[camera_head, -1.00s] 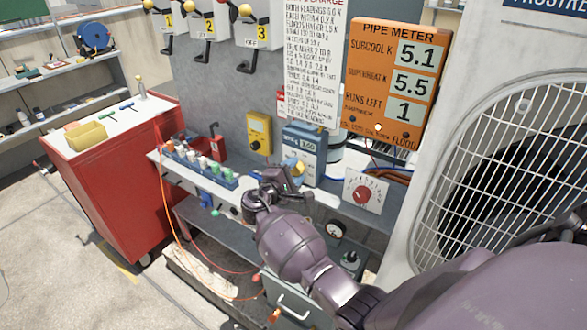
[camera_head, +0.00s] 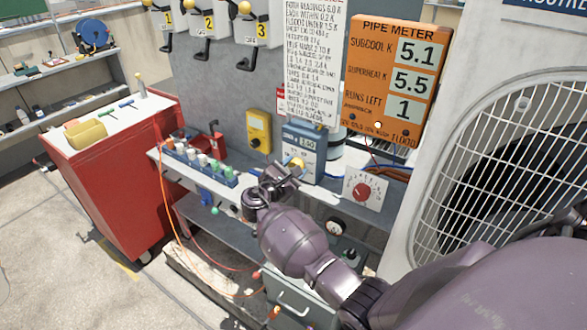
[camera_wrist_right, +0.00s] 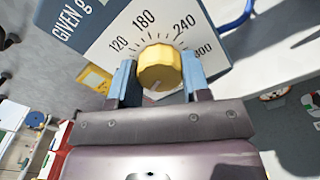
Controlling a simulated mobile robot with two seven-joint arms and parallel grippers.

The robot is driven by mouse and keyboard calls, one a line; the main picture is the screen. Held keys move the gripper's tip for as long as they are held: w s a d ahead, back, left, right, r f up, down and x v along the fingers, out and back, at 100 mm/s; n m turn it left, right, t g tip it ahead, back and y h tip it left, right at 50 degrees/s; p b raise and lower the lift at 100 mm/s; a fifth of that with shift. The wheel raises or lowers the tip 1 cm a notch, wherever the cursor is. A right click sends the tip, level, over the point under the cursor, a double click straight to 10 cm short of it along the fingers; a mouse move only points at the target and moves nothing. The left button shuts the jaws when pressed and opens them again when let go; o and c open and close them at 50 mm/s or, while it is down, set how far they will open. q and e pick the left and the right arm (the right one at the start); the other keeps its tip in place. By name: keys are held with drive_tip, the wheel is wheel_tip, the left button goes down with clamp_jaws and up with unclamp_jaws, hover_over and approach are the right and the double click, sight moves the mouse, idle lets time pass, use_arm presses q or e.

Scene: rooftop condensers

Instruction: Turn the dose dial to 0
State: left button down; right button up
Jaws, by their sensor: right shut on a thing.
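The dose dial is a round yellow knob (camera_wrist_right: 159,66) on the white face of a blue-edged box (camera_head: 301,138). In the right wrist view its printed scale shows 120, 180, 240 and 300; the 0 is not visible. A short pale mark shows on the knob's lower part, towards my gripper. My right gripper (camera_wrist_right: 159,85) has one blue-grey finger on each side of the knob and is shut on it. In the head view the right gripper (camera_head: 283,174) is at the box's front, partly covering the dial. My left gripper is not in view.
A rack of colored-capped bottles (camera_head: 197,164) stands left of the box on the bench. A panel with a red knob (camera_head: 362,192) is to the right. An orange pipe meter (camera_head: 390,75) hangs above. A large fan unit (camera_head: 420,190) bounds the right side.

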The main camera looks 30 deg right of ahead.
idle(0.5)
drive_tip(key=o, duration=0.9)
drive_tip(key=shift+a, duration=0.1)
drive_tip(key=b+v, duration=0.1)
drive_tip(key=v, duration=0.9)
drive_tip(key=shift+s+a+f+b, duration=0.1)
drive_tip(key=shift+s+a+b, duration=0.1)
drive_tip(key=shift+a+b, duration=0.1)
